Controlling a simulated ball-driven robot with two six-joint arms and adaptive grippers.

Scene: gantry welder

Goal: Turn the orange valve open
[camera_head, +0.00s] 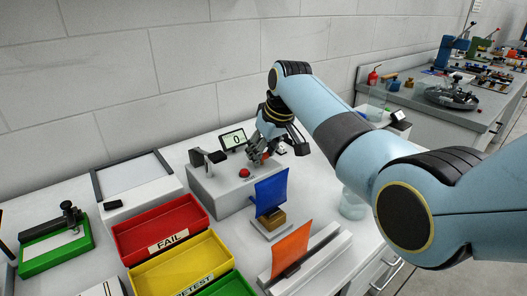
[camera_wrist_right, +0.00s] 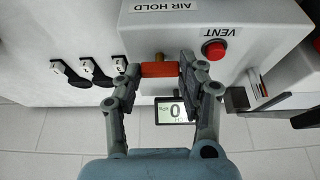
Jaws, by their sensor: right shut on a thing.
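The orange valve (camera_wrist_right: 159,70) is a short orange bar on a brass stem at the front of a light grey box (camera_wrist_right: 185,20) labelled AIR HOLD. In the right wrist view my right gripper (camera_wrist_right: 160,73) has one finger at each end of the bar and is shut on it. The bar lies level across that picture. In the head view my right gripper (camera_head: 263,152) reaches down at the grey box, and only a bit of orange shows between its fingers. My left gripper is not in view.
A red button (camera_wrist_right: 214,50) labelled VENT sits beside the valve. A small display (camera_wrist_right: 171,111) reads 0. Black levers (camera_wrist_right: 97,70) stand on the other side. Red (camera_head: 190,208) and yellow (camera_head: 212,244) bins and blue (camera_head: 271,190) and orange (camera_head: 291,248) flaps are near the box.

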